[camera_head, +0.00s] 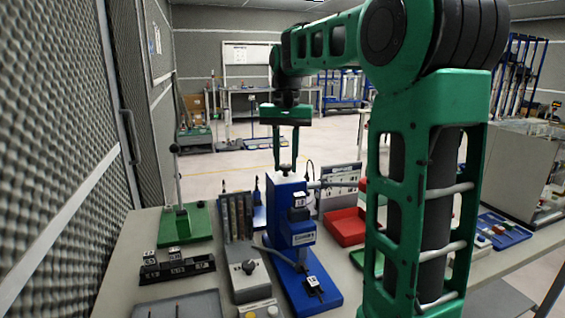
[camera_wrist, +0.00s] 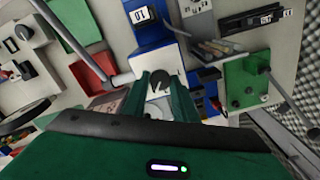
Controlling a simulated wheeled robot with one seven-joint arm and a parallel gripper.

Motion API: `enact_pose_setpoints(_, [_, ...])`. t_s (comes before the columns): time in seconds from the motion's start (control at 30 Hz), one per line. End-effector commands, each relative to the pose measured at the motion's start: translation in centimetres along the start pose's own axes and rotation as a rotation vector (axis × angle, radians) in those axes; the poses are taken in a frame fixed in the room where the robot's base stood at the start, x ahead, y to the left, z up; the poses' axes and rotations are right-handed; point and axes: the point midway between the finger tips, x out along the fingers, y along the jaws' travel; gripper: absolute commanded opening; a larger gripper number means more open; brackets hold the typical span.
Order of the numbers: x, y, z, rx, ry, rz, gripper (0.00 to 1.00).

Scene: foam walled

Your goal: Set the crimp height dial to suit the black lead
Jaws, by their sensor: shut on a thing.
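The blue crimp press (camera_head: 288,228) stands upright on the bench, with a blue base plate in front. It also shows in the wrist view (camera_wrist: 150,35), with a white numbered tag (camera_wrist: 140,14) on it. The dial (camera_wrist: 160,81) is a dark round knob on a white plate at the press top. My gripper (camera_head: 285,164) points straight down over the press top. Its green fingers (camera_wrist: 158,84) are shut on the dial. The dial's setting is too small to read. I cannot pick out the black lead for certain.
A grey rack (camera_head: 237,214) of upright strips stands left of the press. Black numbered blocks (camera_head: 177,267) and a green lever stand (camera_head: 185,224) are further left. A red bin (camera_head: 345,228) is to the right. A grey rod (camera_wrist: 121,80) sticks out near the fingers.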

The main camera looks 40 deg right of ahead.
Motion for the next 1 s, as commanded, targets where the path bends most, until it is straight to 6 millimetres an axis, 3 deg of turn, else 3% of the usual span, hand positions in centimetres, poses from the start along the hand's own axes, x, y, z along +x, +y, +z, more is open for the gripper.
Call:
enact_pose_setpoints(0.67, [-0.18,-0.15,-0.13,0.057,0.007,-0.004,0.04])
enact_pose_setpoints(0.7, [-0.18,-0.15,-0.14,0.057,0.007,-0.004,0.33])
enact_pose_setpoints(0.77, [-0.16,-0.14,-0.12,0.057,0.007,-0.003,0.45])
enact_pose_setpoints(1.0, [-0.08,-0.07,-0.04,0.057,0.003,-0.001,0.45])
